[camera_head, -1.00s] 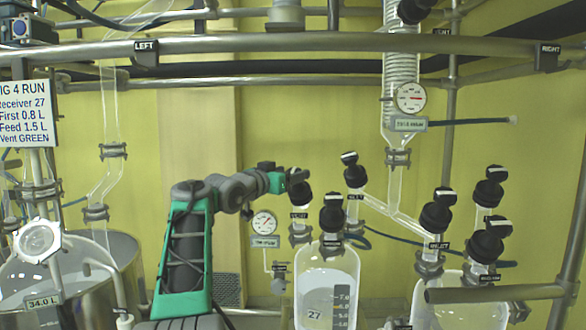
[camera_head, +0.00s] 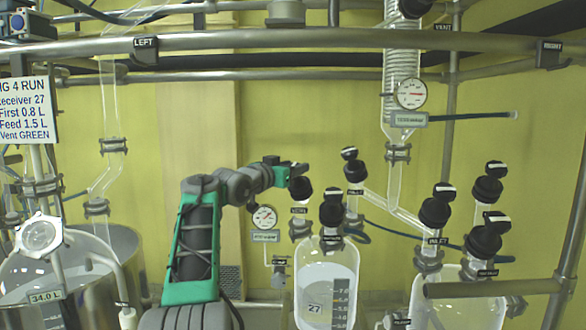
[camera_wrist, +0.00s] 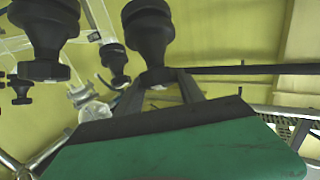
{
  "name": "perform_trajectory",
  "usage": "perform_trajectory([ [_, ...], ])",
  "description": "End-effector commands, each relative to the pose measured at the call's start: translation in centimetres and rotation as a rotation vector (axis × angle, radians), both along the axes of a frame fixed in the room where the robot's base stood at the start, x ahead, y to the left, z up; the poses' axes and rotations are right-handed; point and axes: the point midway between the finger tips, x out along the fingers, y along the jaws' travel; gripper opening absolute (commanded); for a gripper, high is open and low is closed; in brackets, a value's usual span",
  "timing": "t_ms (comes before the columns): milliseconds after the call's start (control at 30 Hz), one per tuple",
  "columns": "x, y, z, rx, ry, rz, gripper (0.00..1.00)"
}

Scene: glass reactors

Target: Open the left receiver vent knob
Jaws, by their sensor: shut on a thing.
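The left receiver is a clear glass vessel (camera_head: 327,292) marked 27, partly filled with pale liquid. A black knob (camera_head: 301,190) stands on its left neck, above a small label too blurred to read surely. My gripper (camera_head: 297,172) is at the top of this knob, shut on it. The knob's handle is hidden, so I cannot tell its turn. In the wrist view, the dark fingers (camera_wrist: 165,80) close at a black knob (camera_wrist: 149,32).
A second black knob (camera_head: 331,210) stands just right of the held one, and the inlet knob (camera_head: 354,168) is farther right. A gauge (camera_head: 264,217) hangs to the left. Steel rails cross above. The right receiver (camera_head: 460,300) has several knobs.

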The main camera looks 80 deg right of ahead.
Motion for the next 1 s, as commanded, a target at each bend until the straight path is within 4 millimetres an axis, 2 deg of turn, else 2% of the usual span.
perform_trajectory([
  [200,-0.02,0.02,0.01,0.000,0.000,0.000,0.05],
  [1000,-0.11,0.02,-0.04,0.004,0.019,0.031,0.05],
])
